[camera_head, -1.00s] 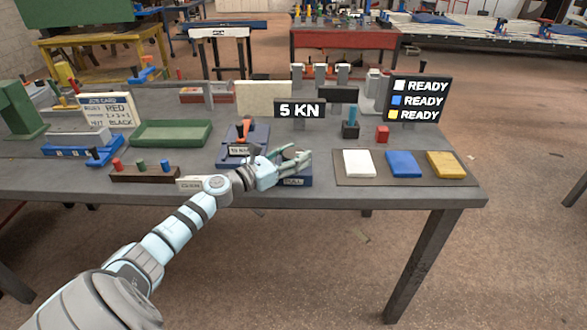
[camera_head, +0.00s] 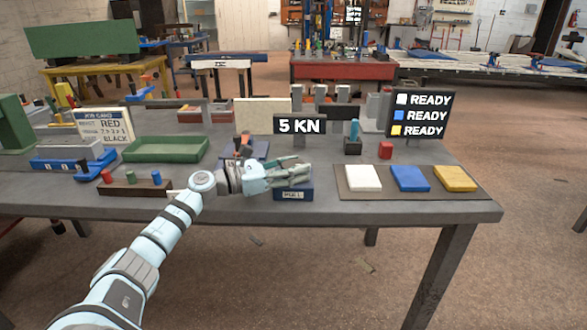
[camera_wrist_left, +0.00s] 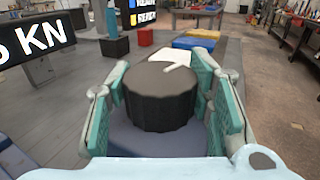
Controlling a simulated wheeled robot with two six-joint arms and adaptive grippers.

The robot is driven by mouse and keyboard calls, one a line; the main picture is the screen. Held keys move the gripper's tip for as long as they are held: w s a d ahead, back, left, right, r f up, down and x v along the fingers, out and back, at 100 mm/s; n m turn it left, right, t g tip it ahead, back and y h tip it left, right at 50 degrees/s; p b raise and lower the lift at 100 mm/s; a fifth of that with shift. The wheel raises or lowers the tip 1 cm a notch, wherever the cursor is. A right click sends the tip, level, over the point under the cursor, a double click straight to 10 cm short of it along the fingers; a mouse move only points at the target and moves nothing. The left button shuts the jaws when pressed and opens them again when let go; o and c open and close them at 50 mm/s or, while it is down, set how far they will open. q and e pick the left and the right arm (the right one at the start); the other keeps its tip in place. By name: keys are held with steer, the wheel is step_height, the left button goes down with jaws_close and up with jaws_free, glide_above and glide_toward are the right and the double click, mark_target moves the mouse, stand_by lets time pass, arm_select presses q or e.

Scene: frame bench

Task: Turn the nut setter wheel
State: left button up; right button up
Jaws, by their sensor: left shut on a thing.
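The nut setter wheel, a dark ribbed round knob (camera_wrist_left: 160,95) with a pale pointer mark on its top, stands on a dark blue base (camera_wrist_left: 155,138) in the left wrist view. My left gripper (camera_wrist_left: 163,100) has its teal fingers on either side of the wheel, shut on it. In the head view the left gripper (camera_head: 292,170) reaches over the blue block (camera_head: 293,192) near the table's front edge and hides the wheel there. A black sign (camera_head: 300,124) behind it reads 5 KN. My right gripper is not in view.
White (camera_head: 363,178), blue (camera_head: 410,178) and yellow (camera_head: 455,178) pads lie on a mat to the right. A status board (camera_head: 418,114) shows READY on three lines. A green tray (camera_head: 165,148) and a peg block (camera_head: 133,188) are at left.

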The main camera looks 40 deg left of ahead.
arm_select(q)
steer(key=o, duration=0.9)
steer(key=shift+o, duration=1.4)
steer(key=shift+s+a+f, duration=0.1)
steer(key=shift+s, duration=0.05)
steer(key=v, duration=0.7)
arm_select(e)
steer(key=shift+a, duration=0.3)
